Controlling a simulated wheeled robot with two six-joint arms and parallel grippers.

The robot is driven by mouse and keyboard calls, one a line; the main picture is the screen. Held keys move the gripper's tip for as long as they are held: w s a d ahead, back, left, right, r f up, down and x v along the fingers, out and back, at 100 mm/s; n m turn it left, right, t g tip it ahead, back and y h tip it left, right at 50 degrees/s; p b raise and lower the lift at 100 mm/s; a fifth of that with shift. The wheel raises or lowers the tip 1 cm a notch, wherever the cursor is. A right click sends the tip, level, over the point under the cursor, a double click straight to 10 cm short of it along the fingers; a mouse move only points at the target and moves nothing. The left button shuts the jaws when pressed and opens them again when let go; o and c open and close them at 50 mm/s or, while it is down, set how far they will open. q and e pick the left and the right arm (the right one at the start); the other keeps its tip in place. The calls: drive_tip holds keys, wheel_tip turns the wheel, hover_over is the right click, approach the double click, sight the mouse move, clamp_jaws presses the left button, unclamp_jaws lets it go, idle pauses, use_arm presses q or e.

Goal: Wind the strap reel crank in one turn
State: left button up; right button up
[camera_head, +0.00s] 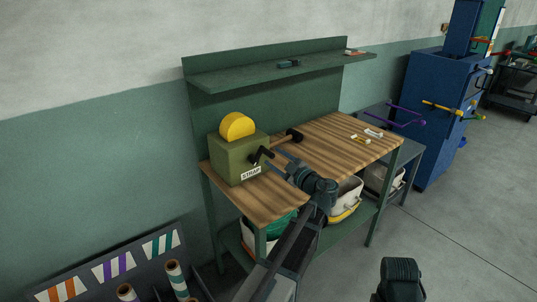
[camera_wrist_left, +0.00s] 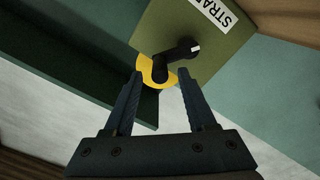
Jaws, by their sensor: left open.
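The strap reel is an olive green box (camera_head: 236,158) with a yellow half-disc (camera_head: 237,126) on top and a white STRAP label (camera_head: 250,173). It stands at the left end of the wooden bench top. Its black crank (camera_head: 257,156) is on the front face. In the left wrist view the crank (camera_wrist_left: 180,52) shows, with its grip (camera_wrist_left: 158,70) pointing toward my open left gripper (camera_wrist_left: 160,80). The grip appears between or just beyond the fingertips; contact cannot be told. In the head view the left gripper (camera_head: 276,157) is just right of the crank.
The wooden bench top (camera_head: 335,145) has a mallet (camera_head: 291,136) behind my left gripper and small items at right. A green shelf (camera_head: 270,75) runs above. Bins (camera_head: 345,200) stand below. A blue cabinet (camera_head: 440,110) is at right. Grey floor in front is open.

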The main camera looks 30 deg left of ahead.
use_arm(q)
drive_tip(key=shift+x, duration=2.15)
clamp_jaws()
